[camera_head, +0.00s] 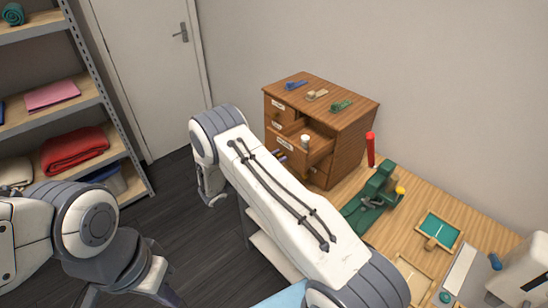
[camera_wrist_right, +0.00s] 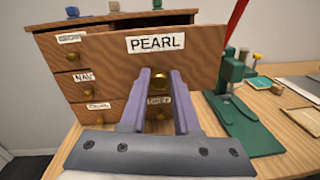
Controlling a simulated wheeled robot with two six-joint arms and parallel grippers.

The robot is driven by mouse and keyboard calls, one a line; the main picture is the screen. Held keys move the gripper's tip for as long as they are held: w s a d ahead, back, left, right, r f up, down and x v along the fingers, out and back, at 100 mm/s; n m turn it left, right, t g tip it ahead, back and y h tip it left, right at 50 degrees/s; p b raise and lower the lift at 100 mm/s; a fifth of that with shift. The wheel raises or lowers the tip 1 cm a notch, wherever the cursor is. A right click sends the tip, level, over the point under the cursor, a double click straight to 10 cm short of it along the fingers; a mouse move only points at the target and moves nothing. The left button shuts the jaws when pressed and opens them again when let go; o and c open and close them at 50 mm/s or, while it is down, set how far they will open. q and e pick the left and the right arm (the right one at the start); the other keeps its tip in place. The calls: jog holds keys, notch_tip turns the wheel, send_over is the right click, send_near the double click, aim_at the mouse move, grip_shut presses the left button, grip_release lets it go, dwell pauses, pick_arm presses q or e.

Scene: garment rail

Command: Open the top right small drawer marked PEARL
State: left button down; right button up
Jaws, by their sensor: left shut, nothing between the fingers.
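The PEARL drawer (camera_wrist_right: 205,50) is the top right small drawer of a wooden cabinet (camera_head: 345,110). Its front stands out from the cabinet, and in the head view the drawer (camera_head: 320,146) is partly pulled out with a pale spool-like thing (camera_head: 305,141) at its opening. My right gripper (camera_wrist_right: 161,78) has its purple fingers either side of the brass knob (camera_wrist_right: 158,82), closed on it. In the head view my right arm hides most of that gripper (camera_head: 280,155). My left gripper (camera_head: 140,284) is low at the left, far from the cabinet, shut and empty; its fingertips show poorly.
Several small coloured things (camera_head: 316,94) lie on the cabinet top. A shelf (camera_head: 75,100) stands at the left. Dark floor lies between.

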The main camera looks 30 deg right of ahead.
jog(key=o, duration=0.3)
jog(key=s+a+b, duration=0.2)
jog(key=a+b, duration=0.2)
jog(key=a, duration=0.6)
jog(key=shift+a, duration=0.1)
jog(key=s+a+r+m+g+y, duration=0.1)
jog(key=s+a+r+m+y, duration=0.2)
jog(key=s, duration=0.7)
jog(key=s+a+r+m+g+y, duration=0.1)
jog(key=s+a+r+m+y, duration=0.2)
jog(key=s+a+y, duration=0.5)
jog(key=s+a+r+m+g+y, duration=0.1)
jog(key=s+a+r+m+y, duration=0.3)
jog(key=s, duration=0.9)
jog(key=a+m+y, duration=0.1)
jog(key=y, duration=0.2)
jog(key=shift+a+y, duration=0.35)
jog(key=shift+y, duration=0.05)
